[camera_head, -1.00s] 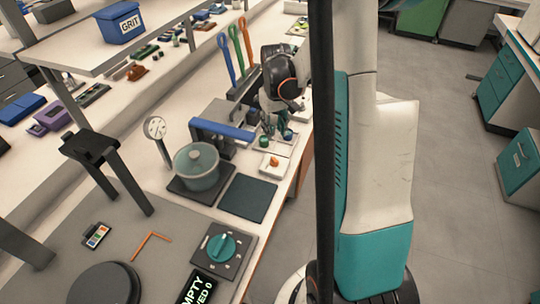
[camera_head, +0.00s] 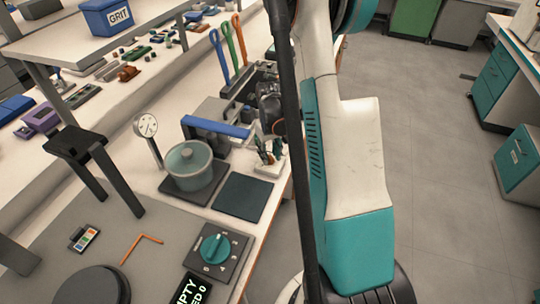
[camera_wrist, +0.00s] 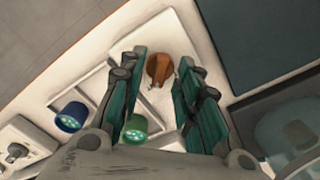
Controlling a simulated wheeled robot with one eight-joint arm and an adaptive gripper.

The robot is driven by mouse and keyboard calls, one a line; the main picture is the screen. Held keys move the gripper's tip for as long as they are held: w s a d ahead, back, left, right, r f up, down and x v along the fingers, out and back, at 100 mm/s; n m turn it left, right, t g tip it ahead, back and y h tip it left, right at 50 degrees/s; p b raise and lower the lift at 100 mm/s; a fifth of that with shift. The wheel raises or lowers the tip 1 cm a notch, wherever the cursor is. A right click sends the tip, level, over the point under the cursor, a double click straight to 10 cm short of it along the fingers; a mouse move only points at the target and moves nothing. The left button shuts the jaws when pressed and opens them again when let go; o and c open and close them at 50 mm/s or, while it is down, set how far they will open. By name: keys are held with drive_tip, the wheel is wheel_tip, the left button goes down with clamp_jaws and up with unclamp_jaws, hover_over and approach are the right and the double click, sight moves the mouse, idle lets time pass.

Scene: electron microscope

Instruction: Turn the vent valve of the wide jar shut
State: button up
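The wide jar (camera_head: 188,165), a squat vessel of greenish glass with a lid, stands on a dark plate; part of it shows at the lower right of the wrist view (camera_wrist: 290,130). An orange-brown knob (camera_wrist: 159,69) with a raised ridge, apparently the vent valve, sits on a small white block, seen in the wrist view. My gripper (camera_wrist: 161,62) is open, its green fingers on either side of the knob with gaps to both. In the head view my gripper (camera_head: 268,150) is over the white block (camera_head: 270,170) and hides the knob.
A dark square pad (camera_head: 244,197) lies beside the jar. A dial gauge (camera_head: 147,127) and a blue-handled bar (camera_head: 215,127) stand close by. Blue (camera_wrist: 72,117) and green (camera_wrist: 136,127) capped vials are in a white tray near my fingers. The bench edge is close on the right.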

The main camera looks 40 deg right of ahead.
clamp_jaws()
drive_tip(key=shift+n, duration=0.3)
drive_tip(key=n+b, duration=0.1)
drive_tip(key=n, duration=0.2)
drive_tip(key=shift+n, duration=0.4)
drive_tip(key=n+b, duration=0.1)
drive_tip(key=n, duration=0.3)
drive_tip(key=shift+n, duration=0.3)
drive_tip(key=n+b, duration=0.1)
drive_tip(key=n, duration=0.7)
drive_tip(key=shift+n, duration=0.3)
